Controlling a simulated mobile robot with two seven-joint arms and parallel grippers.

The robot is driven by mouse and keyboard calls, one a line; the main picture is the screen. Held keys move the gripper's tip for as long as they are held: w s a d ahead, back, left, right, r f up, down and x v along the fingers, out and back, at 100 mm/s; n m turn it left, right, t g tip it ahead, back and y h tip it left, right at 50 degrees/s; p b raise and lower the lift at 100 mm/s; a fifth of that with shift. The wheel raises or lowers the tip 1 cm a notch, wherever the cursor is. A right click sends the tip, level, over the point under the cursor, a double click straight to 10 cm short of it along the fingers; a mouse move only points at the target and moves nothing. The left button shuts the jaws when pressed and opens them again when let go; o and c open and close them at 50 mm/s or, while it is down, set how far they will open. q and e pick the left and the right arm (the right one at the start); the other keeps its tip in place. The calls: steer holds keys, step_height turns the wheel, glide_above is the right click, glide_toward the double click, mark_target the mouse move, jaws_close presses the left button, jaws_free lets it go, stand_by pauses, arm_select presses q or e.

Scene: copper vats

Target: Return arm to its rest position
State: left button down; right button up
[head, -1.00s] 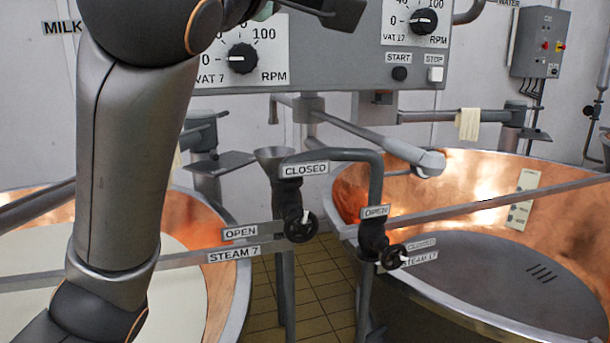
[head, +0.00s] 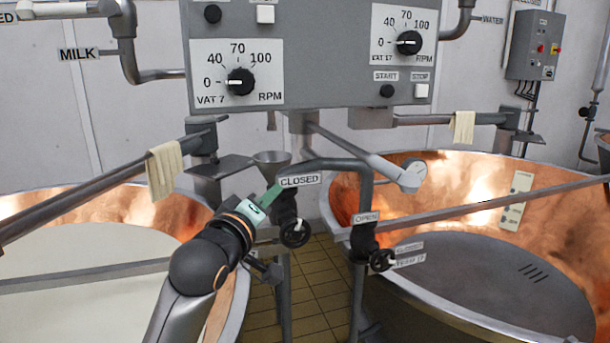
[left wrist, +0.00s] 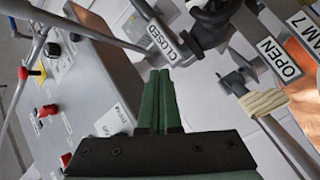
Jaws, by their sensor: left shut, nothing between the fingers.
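My left arm comes in from the bottom of the head view, in front of the left vat (head: 232,318). My left gripper (head: 273,193) has green fingers pointing up and right, beside the CLOSED label (head: 300,180) and the left steam valve. In the left wrist view the two green fingers (left wrist: 157,80) lie side by side, shut and empty. The CLOSED label (left wrist: 161,38) shows just past their tips; I cannot tell whether they touch the pipe. My right gripper is not in view.
The control panel (head: 330,60) with two dials hangs above the arm. The left valve handwheel (head: 294,233) and right valve handwheel (head: 383,260) are close to the gripper. A copper vat (head: 460,180) stands at right. A cloth (head: 164,170) hangs on the left bar.

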arm_select(q)
steer(key=s+a+f+m+g+y+p, duration=0.1)
steer(key=s+a+f, duration=0.15)
steer(key=f, duration=0.75)
steer(key=s+a+f+m+g+p, duration=0.15)
steer(key=s+f, duration=0.25)
steer(key=f, duration=0.5)
steer(key=s+a+f+m+g+y+p, duration=0.15)
steer(key=s+f, duration=0.25)
steer(key=f, duration=0.6)
steer(key=s+a+f+m+g+p, duration=0.1)
steer(key=s+a+f+m+g, duration=0.1)
steer(key=s+f, duration=0.5)
steer(key=s+a+f+m+g+p, duration=0.1)
steer(key=s+f, duration=0.6)
steer(key=s, duration=0.9)
steer(key=shift+a+f+m+g+y+p, duration=0.3)
steer(key=shift+a+m+g, duration=0.2)
steer(key=shift+a+m, duration=0.5)
steer(key=shift+a, duration=0.1)
